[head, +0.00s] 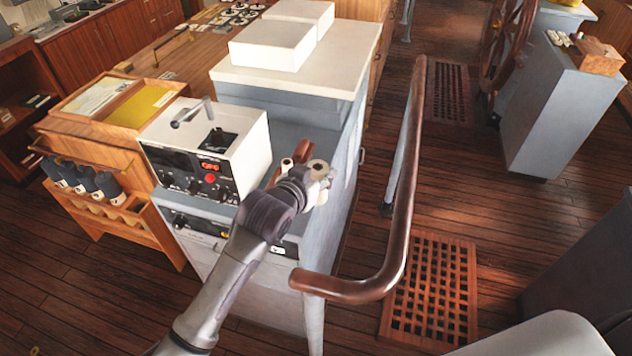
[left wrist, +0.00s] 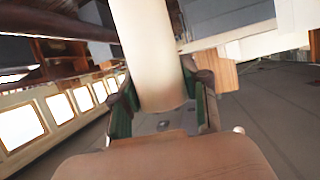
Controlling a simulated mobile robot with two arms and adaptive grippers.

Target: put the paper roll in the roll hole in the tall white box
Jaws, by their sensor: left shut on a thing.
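The white box (head: 250,148) stands on a grey cabinet, with dark knobs, a red display and a red button on its front. A dark square opening (head: 217,141) is in its top, with a grey handle-like part (head: 193,112) raised behind it. My left gripper (head: 305,178) is to the right of the box, apart from it. It is shut on the pale paper roll, whose round end (head: 319,166) shows in the head view. In the left wrist view the cream roll (left wrist: 150,50) stands between both fingers (left wrist: 163,112). My right gripper is not in view.
A grey cabinet (head: 340,75) with white boxes (head: 272,45) on top stands behind. A wooden rack with dark bottles (head: 80,180) is at left. A curved brown handrail (head: 405,190) rises right of my arm. A small pale cylinder (head: 287,166) shows beside the gripper.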

